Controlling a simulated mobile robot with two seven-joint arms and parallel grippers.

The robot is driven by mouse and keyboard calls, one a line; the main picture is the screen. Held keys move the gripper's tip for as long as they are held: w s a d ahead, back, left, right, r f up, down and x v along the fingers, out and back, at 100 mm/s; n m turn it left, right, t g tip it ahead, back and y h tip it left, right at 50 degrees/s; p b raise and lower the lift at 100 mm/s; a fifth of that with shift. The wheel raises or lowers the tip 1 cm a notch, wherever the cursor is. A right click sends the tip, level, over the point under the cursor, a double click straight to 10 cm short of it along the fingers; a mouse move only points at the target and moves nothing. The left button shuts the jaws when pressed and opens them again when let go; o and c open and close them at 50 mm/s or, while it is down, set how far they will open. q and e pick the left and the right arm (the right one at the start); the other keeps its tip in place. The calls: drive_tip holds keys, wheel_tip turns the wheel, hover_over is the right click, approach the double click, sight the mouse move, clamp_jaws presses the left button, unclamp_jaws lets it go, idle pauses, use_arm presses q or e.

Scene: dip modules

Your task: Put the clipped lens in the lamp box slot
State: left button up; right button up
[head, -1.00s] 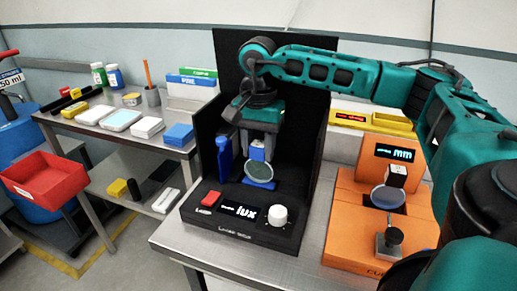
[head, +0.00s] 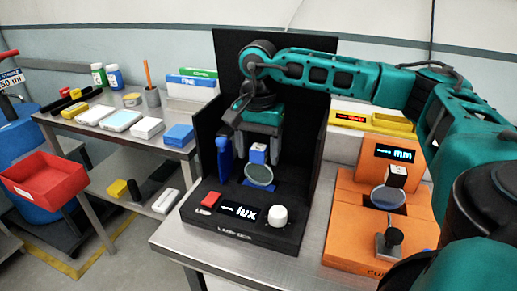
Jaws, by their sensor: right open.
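The clipped lens, a round grey-green disc (head: 259,176) under a blue-and-white clip (head: 258,154), is inside the black lamp box (head: 213,239). It is upright over a blue patch on the box floor; its lower edge meets the patch, and how deep it sits in the slot cannot be told. My right gripper (head: 258,151) is open, with one finger on each side of the clip and a gap showing. My left gripper is not in view.
The lamp box has dark walls, a blue bottle-like item (head: 224,155), a red button, a lit display and a white knob (head: 278,215). An orange gauge (head: 352,225) with another clipped lens (head: 388,198) stands right. A side table at left holds boxes and bottles.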

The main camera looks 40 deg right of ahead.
wheel_tip(320, 180, up, 12)
idle(0.4)
idle(0.5)
